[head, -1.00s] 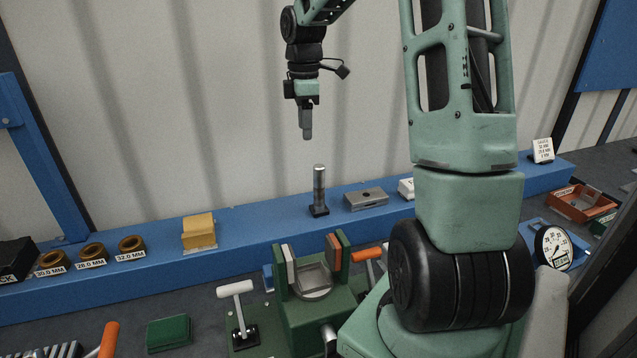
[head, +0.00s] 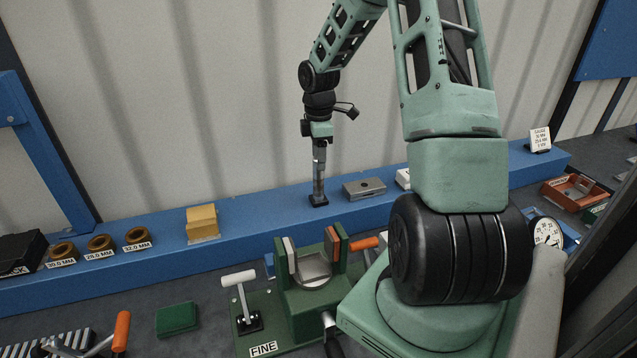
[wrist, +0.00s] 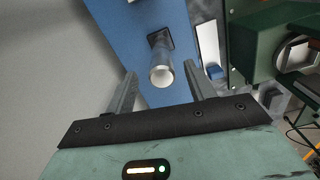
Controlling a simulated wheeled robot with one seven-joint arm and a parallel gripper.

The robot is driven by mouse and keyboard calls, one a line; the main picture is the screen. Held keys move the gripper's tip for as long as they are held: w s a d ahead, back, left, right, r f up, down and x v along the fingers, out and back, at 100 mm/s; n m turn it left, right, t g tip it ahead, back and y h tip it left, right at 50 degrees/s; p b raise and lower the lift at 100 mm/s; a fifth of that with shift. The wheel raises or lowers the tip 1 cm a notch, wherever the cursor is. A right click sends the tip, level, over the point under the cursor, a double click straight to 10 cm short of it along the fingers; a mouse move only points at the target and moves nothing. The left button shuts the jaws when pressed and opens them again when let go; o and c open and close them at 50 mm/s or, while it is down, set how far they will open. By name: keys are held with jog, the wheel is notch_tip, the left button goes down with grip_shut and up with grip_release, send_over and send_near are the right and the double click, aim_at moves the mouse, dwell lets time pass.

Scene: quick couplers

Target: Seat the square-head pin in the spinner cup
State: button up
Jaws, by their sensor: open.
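A slim metal pin (head: 318,184) stands upright on the blue ledge, its dark square head (head: 318,200) at the bottom. In the wrist view the pin (wrist: 161,72) shows nearly end-on, between the two fingers. My gripper (head: 319,160) points down over the pin's upper part in the head view. Its fingers (wrist: 160,85) are open, with a gap on both sides of the pin. The green fixture (head: 309,303) in front holds a round metal cradle (head: 314,271); I cannot tell whether this is the spinner cup.
A grey block with a hole (head: 364,188) stands close right of the pin. A yellow block (head: 202,222) and several bronze rings (head: 100,243) sit left along the ledge. White-handled (head: 239,279) and orange-handled (head: 363,244) levers flank the fixture. A dial gauge (head: 547,232) stands right.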

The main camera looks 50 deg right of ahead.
aim_at(318, 181)
notch_tip(318, 181, down, 5)
jog(key=shift+s+a+r+p, duration=0.1)
jog(key=shift+p, duration=0.9)
grip_shut()
